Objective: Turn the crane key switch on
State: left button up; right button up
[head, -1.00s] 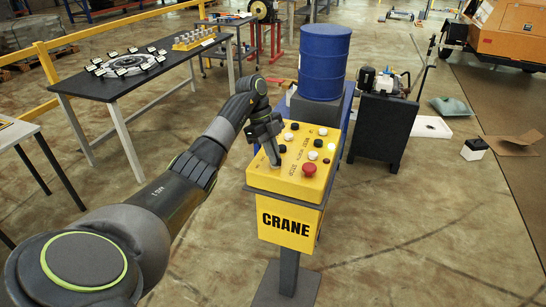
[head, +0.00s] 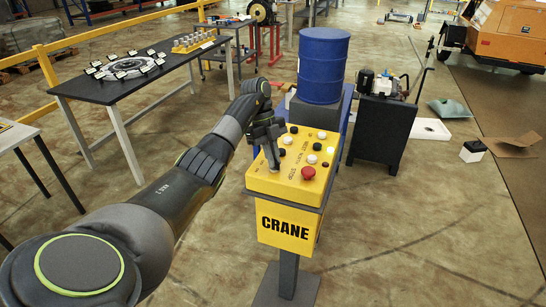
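The yellow crane control box (head: 286,228) stands on a grey post in the middle of the head view. Its sloped top carries several black and white buttons and a red stop button (head: 308,173). My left gripper (head: 273,164) is over the left part of the panel, fingers pointing down at its surface. The key switch is not clearly visible; the gripper covers that part of the panel. I cannot tell whether the fingers are open or shut, or whether they touch anything. My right gripper is not in view.
A blue barrel (head: 323,66) stands behind the box. A dark cabinet (head: 381,132) with a machine on top is to the right. A black table (head: 128,86) with a ring of parts is at left.

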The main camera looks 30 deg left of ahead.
pick_arm(q)
jog(key=o, duration=0.4)
jog(key=p+v, duration=0.5)
jog(key=v, duration=1.2)
jog(key=shift+a+r, duration=0.15)
jog(key=shift+w, duration=0.15)
